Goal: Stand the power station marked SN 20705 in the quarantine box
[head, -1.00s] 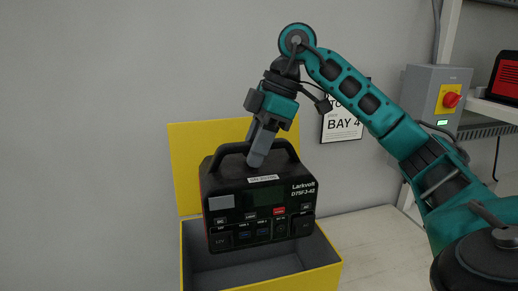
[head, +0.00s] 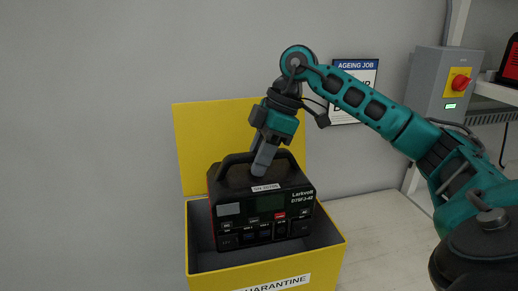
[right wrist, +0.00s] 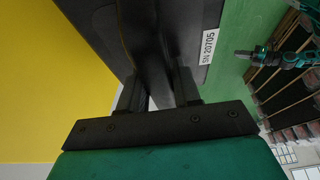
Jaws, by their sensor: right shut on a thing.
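The power station (head: 265,205) is black with red sides and marked Larkvolt. It is upright at the mouth of the yellow quarantine box (head: 325,259), its lower part between the walls. I cannot tell whether its base touches the floor. My right gripper (head: 262,168) is shut on its top handle (head: 235,160). Its white label (head: 266,187) is too small to read in the head view. In the right wrist view the label (right wrist: 209,45) reads SN 20705, beside the gripper's fingers (right wrist: 160,88).
The box's yellow lid (head: 235,130) stands open behind it. A pale bench (head: 375,225) is clear to the right. A grey switch box (head: 440,88) with a red knob, an AGEING JOB sign (head: 355,72) and a red-black device (head: 511,65) are at the right.

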